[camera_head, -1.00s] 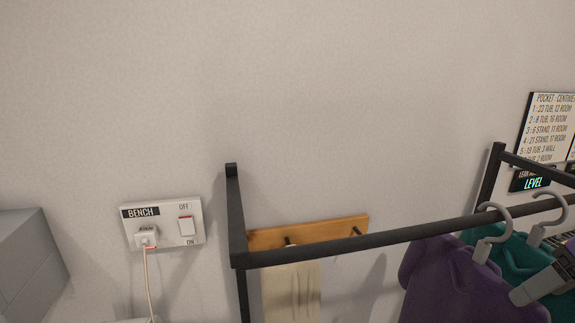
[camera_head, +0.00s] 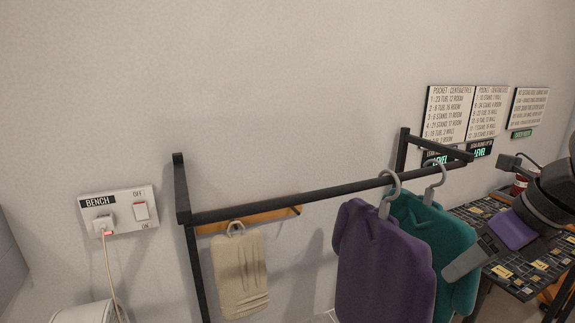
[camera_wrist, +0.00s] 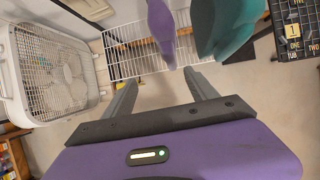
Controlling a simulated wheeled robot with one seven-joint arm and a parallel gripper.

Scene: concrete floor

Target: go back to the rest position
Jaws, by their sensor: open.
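My gripper (camera_wrist: 155,88) is open in the wrist view, its two grey fingers spread with nothing between them. In the head view my gripper (camera_head: 460,262) shows at the right, in front of the teal garment (camera_head: 462,290). A purple garment (camera_head: 385,265) hangs to the left of the teal one on the same black rail (camera_head: 310,195). The lower ends of the purple garment (camera_wrist: 161,30) and the teal garment (camera_wrist: 222,28) show beyond the fingers in the wrist view. I cannot tell whether my gripper touches the teal garment.
A beige cloth (camera_head: 240,270) hangs from a wooden peg board (camera_head: 270,215) on the wall. A switch plate (camera_head: 120,210) with a plugged cord is at left. A white fan (camera_wrist: 50,75) and wire rack (camera_wrist: 150,45) lie below. A dark gridded table (camera_head: 520,260) stands at right.

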